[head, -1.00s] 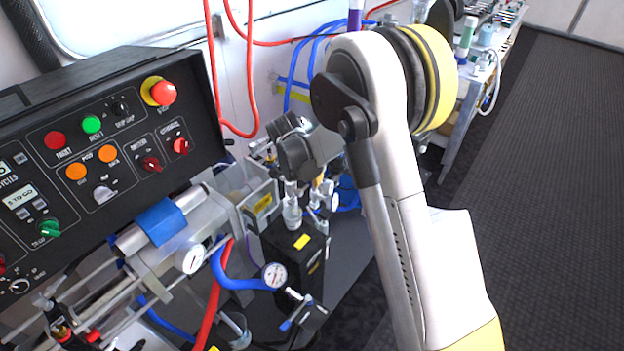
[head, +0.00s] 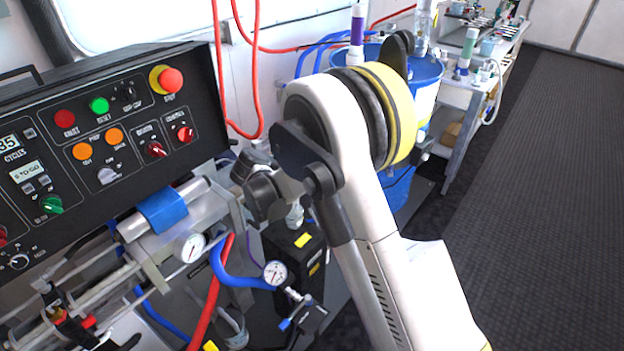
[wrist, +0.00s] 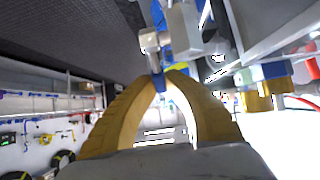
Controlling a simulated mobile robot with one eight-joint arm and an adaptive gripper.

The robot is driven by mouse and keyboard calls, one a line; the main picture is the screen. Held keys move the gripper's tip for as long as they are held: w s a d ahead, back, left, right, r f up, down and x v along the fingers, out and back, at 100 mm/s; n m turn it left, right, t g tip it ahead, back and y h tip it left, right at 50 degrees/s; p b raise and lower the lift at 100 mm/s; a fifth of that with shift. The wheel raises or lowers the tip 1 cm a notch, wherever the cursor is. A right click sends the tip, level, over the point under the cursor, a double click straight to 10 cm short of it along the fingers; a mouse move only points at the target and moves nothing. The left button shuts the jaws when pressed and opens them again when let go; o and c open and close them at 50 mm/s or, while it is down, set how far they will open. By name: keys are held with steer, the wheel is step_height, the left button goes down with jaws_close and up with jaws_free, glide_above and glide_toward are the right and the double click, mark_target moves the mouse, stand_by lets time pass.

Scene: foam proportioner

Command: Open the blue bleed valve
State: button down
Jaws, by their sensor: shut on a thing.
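In the wrist view, the two yellow fingers of my gripper (wrist: 168,76) come together at the tips on a small blue lever (wrist: 158,82), which I take to be the blue bleed valve's handle. In the head view, my wrist is beside the metal cylinder, and the fingers and the held lever are hidden.
The black control panel (head: 95,150) stands at the left, above the metal cylinder (head: 190,215). A pressure gauge (head: 276,273) and a fitting with a blue handle (head: 286,323) sit below. Red hoses (head: 219,70) hang behind. A blue drum (head: 425,75) stands behind my arm; the floor at right is clear.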

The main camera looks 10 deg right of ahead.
steer(key=shift+s+a+r+t+h+b, duration=0.2)
steer(key=shift+t+h+b, duration=0.15)
steer(key=shift+h+b, duration=0.15)
steer(key=shift+s+a+r+t+h+b, duration=0.1)
steer(key=shift+a+r+t+h+b, duration=0.05)
steer(key=shift+t+h+b, duration=0.3)
steer(key=shift+r, duration=0.1)
steer(key=c, duration=1.4)
jaws_free()
steer(key=v, duration=1.2)
steer(key=shift+a, duration=0.1)
